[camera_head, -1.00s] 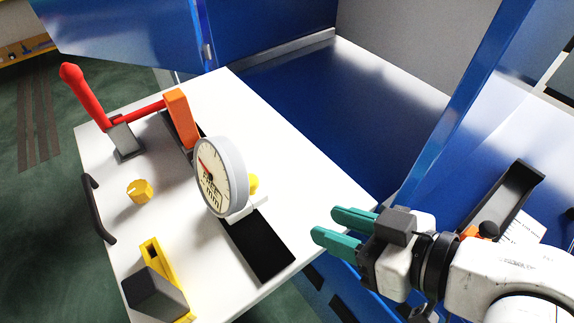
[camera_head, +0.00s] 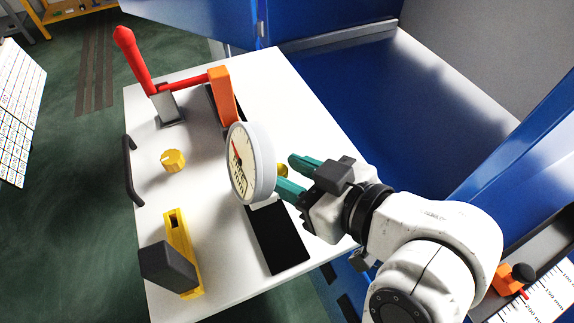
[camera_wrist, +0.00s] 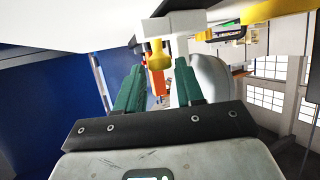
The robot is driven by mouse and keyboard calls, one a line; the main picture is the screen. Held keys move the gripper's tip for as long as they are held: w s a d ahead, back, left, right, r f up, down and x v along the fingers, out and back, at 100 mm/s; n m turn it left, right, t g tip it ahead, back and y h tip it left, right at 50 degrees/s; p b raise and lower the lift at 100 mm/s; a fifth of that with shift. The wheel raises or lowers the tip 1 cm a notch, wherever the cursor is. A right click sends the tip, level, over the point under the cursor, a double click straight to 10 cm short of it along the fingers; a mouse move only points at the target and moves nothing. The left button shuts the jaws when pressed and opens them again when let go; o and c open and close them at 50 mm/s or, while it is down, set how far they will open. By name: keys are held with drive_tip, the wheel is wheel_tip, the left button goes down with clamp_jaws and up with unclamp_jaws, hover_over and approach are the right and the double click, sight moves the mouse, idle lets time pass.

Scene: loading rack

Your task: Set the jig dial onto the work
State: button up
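The jig dial (camera_head: 243,165) is a round gauge with a pale face and grey rim, standing upright over a black strip (camera_head: 277,240) on the white plate. A yellow knob (camera_wrist: 158,58) on its back shows in the wrist view, below a white bracket (camera_wrist: 172,25). The grey back of the dial (camera_wrist: 212,78) is right of it. My gripper (camera_head: 285,174), with green fingers, is open behind the dial. In the wrist view the knob appears between the fingertips; I cannot tell whether they touch it. The pictures do not make clear which part is the work.
A red lever (camera_head: 134,62) and orange block (camera_head: 224,98) stand at the back of the white plate (camera_head: 185,215). A yellow knob (camera_head: 173,161), a yellow holder with a grey block (camera_head: 168,266) and a black handle (camera_head: 128,170) lie left. Blue panels (camera_head: 385,95) bound the right.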

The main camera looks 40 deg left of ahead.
drive_tip(key=shift+a+f, duration=0.3)
drive_tip(key=shift+a, duration=0.35)
drive_tip(key=shift+c, duration=0.4)
clamp_jaws()
